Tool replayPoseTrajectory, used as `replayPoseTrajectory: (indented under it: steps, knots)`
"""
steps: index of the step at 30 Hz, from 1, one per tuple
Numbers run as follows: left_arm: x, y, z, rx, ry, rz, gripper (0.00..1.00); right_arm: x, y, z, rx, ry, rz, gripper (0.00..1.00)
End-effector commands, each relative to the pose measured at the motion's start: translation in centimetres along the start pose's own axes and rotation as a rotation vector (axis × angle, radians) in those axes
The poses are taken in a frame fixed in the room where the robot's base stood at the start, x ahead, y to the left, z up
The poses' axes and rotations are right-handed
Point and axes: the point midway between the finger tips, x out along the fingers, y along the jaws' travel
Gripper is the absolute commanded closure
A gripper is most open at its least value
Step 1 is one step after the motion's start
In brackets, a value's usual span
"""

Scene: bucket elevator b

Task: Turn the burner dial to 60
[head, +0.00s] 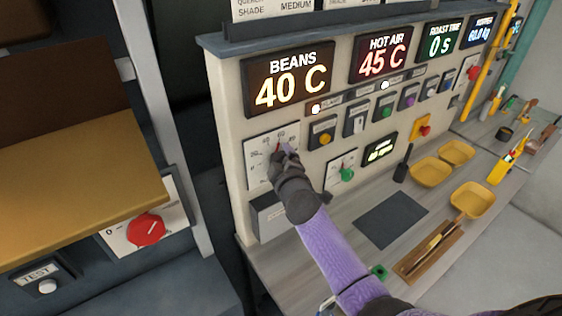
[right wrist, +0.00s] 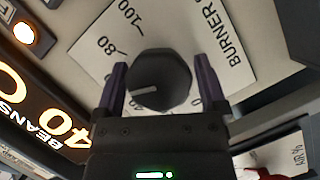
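The burner dial (right wrist: 165,80) is a dark, many-sided knob on a white scale plate (right wrist: 205,35) lettered BURNER. In the right wrist view its pale pointer line points left and slightly down, toward one finger. The marks 80 and 100 show above that finger; the mark by the pointer is hidden. In the head view my right gripper (head: 279,160) covers the dial in front of the scale plate (head: 257,150). My left gripper is not in view.
Displays above show beans 40 C (head: 290,80) and hot air 45 C (head: 381,55). A green knob (head: 347,174) and a yellow button (head: 322,137) sit right of the dial. Yellow trays (head: 431,172) stand on the bench, and a red knob (head: 146,229) is at left.

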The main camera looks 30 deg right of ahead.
Motion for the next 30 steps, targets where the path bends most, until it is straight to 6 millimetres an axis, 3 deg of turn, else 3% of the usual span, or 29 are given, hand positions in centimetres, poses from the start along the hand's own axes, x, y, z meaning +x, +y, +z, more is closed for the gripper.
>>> replayPoseTrajectory:
  steps: [10,22,30]
  knots:
    - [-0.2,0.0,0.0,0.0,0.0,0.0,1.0,-0.6,0.1,-0.1,-0.001,0.002,0.001,0.0]
    - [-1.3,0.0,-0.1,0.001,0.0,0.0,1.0,-8.6,0.0,0.0,-0.001,0.0,0.0,0.0]
    - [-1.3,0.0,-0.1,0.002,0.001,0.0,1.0,-10.0,0.0,0.0,-0.001,0.0,0.001,0.0]
